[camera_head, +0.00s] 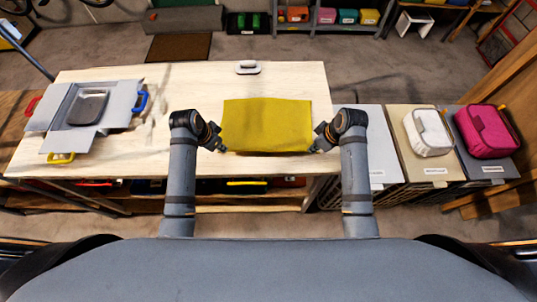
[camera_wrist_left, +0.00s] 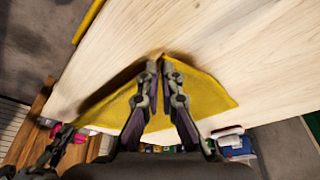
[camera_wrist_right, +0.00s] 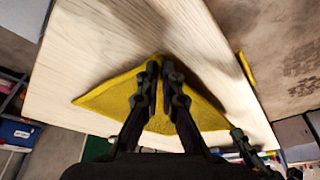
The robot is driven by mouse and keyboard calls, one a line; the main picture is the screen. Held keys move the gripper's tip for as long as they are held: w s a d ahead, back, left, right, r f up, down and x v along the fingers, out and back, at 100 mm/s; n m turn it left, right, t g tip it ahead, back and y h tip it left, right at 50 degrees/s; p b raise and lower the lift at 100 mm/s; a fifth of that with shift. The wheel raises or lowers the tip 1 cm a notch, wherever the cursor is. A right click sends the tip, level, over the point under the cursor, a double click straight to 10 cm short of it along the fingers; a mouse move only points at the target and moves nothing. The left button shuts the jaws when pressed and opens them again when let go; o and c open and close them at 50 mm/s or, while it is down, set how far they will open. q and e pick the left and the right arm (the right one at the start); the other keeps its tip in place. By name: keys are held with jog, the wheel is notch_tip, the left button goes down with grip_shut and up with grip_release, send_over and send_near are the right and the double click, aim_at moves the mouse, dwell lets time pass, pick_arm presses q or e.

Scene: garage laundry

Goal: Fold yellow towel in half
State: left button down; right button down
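The yellow towel (camera_head: 266,124) lies spread as a rectangle on the pale wooden table (camera_head: 200,90). My left gripper (camera_head: 221,148) is at its near left corner, and my right gripper (camera_head: 313,150) is at its near right corner. In the left wrist view, the left fingertips (camera_wrist_left: 159,64) are nearly together with a towel corner (camera_wrist_left: 200,88) pinched between them. In the right wrist view, the right fingertips (camera_wrist_right: 160,64) close on the other corner (camera_wrist_right: 118,92) the same way. Dark shadow beside the cloth suggests these corners are slightly off the table. The cloth between the fingers is mostly hidden.
A grey open-flapped box (camera_head: 60,112) with coloured handles stands on the table's left side. A small white object (camera_head: 248,67) lies at the far edge. Bins right of the table carry a white case (camera_head: 428,132) and a pink case (camera_head: 486,130).

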pick_arm(q)
jog(key=shift+r, duration=0.65)
pick_arm(e)
jog(key=shift+r, duration=0.65)
